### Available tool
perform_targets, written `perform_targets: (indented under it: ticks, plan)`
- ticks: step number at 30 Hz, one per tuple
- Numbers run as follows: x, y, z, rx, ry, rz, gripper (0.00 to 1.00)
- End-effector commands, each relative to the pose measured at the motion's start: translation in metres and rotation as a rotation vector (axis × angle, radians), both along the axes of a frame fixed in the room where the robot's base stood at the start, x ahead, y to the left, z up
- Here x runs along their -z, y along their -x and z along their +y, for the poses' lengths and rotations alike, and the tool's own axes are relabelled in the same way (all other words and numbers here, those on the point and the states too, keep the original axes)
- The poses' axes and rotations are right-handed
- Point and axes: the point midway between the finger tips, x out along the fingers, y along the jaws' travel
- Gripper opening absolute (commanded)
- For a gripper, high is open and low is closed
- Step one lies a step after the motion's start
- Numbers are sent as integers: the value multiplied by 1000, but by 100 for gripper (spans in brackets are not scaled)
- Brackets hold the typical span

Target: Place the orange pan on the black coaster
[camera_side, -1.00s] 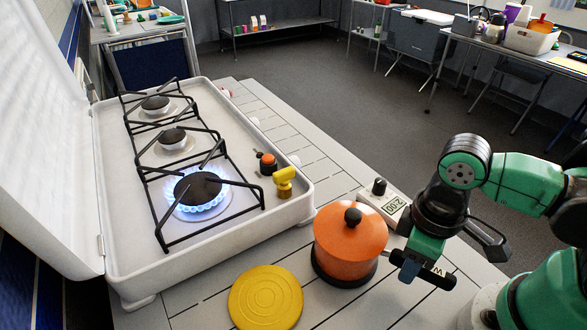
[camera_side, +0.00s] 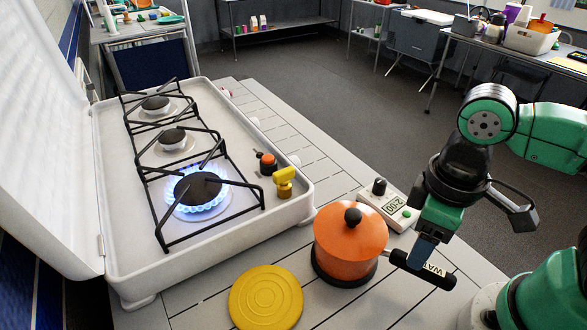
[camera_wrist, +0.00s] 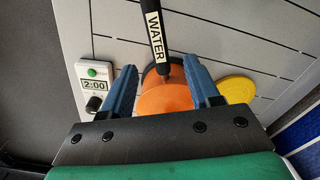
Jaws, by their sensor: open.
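The orange pan (camera_side: 350,255), with its lid and black knob, stands upright on the black coaster (camera_side: 322,275), whose dark rim shows beneath it. The pan also shows in the wrist view (camera_wrist: 165,100). Its black handle (camera_side: 430,272), labelled WATER, points right toward my arm. My gripper (camera_side: 424,248) is at the handle, just right of the pan, its near finger overlapping the handle in the side view. In the wrist view my gripper (camera_wrist: 159,68) is open, with the handle between its fingers in the picture. Gaps show on both sides, so it is not gripped.
A yellow round coaster (camera_side: 266,298) lies left of the pan. A white timer (camera_side: 388,205) reading 2:00 stands behind the pan. The white stove (camera_side: 130,225), at the left, has a lit front burner (camera_side: 197,190) with blue flame. Slatted table shows free at the front.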

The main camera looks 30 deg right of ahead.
Motion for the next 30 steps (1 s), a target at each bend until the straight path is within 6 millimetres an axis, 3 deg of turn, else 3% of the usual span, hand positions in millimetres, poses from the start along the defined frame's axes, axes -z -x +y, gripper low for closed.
perform_targets:
  ticks: [12, 17, 20, 25, 30]
  plan:
    - [-61, 0, 0, 0, 0, 0, 55]
    - [-70, -2, -1, 9, -4, -10, 55]
    - [-61, -25, -6, 88, -41, -112, 55]
    - [-41, -85, -37, 302, -110, -430, 55]
    - [-38, -108, -60, 400, -127, -604, 55]
